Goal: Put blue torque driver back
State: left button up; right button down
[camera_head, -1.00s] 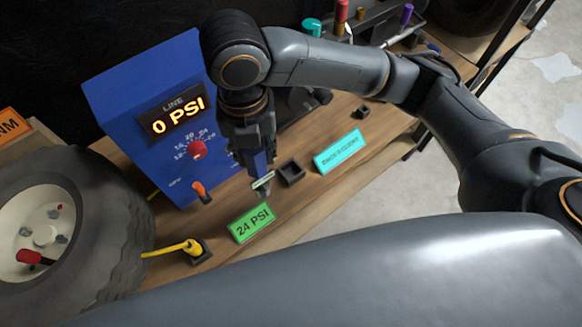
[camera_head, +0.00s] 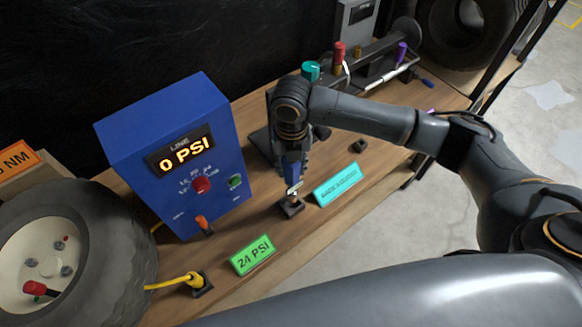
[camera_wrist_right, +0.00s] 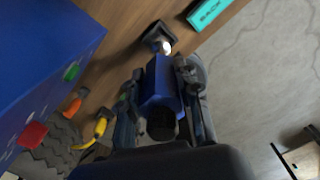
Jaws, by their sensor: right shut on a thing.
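My right gripper (camera_head: 291,165) is shut on the blue torque driver (camera_wrist_right: 160,85) and points it downward. In the head view the gripper hides most of the driver. Its pale shaft (camera_head: 294,190) stands right over a small black square holder (camera_head: 292,208). In the right wrist view the driver's bright tip (camera_wrist_right: 165,46) overlaps the holder (camera_wrist_right: 158,34). I cannot tell whether the tip is inside it or just above. My left gripper is not in view.
A blue line box (camera_head: 175,150) reading 0 PSI stands to the left. A green 24 PSI sign (camera_head: 252,256), a cyan sign (camera_head: 338,184) and a yellow-ended hose (camera_head: 190,280) are on the wooden bench. A tyre (camera_head: 75,250) stands at lower left.

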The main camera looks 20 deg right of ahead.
jog(key=shift+f, duration=0.8)
jog(key=shift+a+f, duration=0.1)
jog(key=shift+f, duration=0.1)
jog(key=shift+f, duration=0.5)
jog(key=c, duration=0.9)
grip_release()
jog(key=shift+c, duration=0.2)
jog(key=shift+s, duration=0.1)
notch_tip(320, 180, up, 13)
jog(key=shift+r+b, duration=0.15)
jog(key=shift+b, duration=0.8)
